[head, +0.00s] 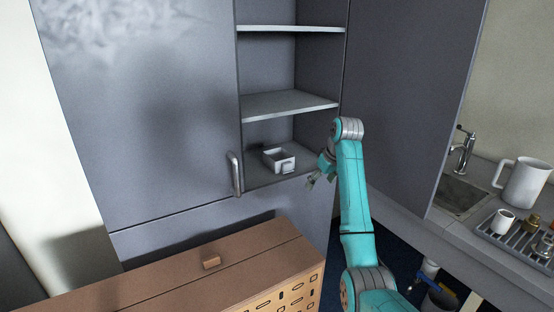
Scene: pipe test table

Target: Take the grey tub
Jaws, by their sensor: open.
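The grey tub (279,159) is a small, open-topped box. It stands upright on the lowest visible shelf (258,178) of an open tall grey cabinet. My gripper (313,183) is to the right of the tub, near the shelf's front right edge, apart from the tub. It is open, and nothing shows between its fingers. The fingers are small and dark in this view, so their exact distance from the tub is hard to tell. My arm hides part of the cabinet's lower right side.
A closed cabinet door with a handle (235,173) is left of the opening; an open door (404,95) is at right. Another shelf (288,104) is above the tub. A brown chest (180,279) stands in front. A counter with a sink (458,195) and white jug (523,183) is at right.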

